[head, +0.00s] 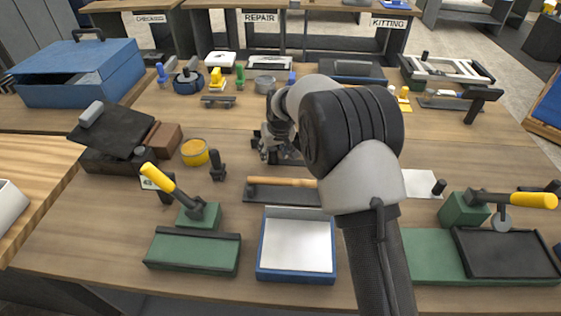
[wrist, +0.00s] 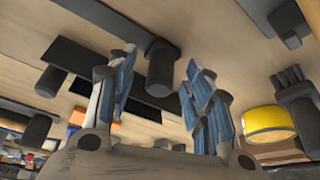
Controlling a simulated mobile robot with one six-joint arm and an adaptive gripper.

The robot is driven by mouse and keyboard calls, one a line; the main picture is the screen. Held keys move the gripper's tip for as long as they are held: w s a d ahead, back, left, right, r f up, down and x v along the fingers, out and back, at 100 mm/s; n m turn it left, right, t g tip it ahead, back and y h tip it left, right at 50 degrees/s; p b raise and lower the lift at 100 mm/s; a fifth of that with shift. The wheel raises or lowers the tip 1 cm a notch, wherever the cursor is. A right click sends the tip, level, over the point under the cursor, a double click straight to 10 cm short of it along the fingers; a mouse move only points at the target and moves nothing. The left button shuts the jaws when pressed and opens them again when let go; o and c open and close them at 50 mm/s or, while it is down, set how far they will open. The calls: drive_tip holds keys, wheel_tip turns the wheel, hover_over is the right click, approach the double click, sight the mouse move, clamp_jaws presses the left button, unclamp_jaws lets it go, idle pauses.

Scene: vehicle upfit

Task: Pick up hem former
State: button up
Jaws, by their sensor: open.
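My gripper (head: 268,152) is over the middle of the workbench, partly hidden by my arm in the head view. In the wrist view my gripper (wrist: 162,60) is open, its two blue-grey fingers apart. A dark flat piece with a round stub (wrist: 160,72) shows between the fingers, with nothing held. In the head view a dark low piece (head: 293,158) shows beside and below the gripper, mostly covered by it. This may be the hem former, but I cannot tell for certain. Whether the fingers touch it cannot be seen.
A yellow tin (head: 194,153) and a small black upright tool (head: 217,164) stand left of the gripper. A wooden-handled tool (head: 282,183) lies in front. A blue-rimmed tray (head: 297,246) is empty at the front. Toggle clamps stand left and right. A blue toolbox (head: 78,72) sits back left.

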drive_tip(key=shift+w+a+f, duration=0.15)
drive_tip(key=shift+w+f, duration=0.1)
drive_tip(key=shift+f, duration=0.4)
drive_tip(key=shift+r, duration=0.1)
drive_tip(key=shift+c, duration=0.2)
drive_tip(key=shift+s, duration=0.1)
clamp_jaws()
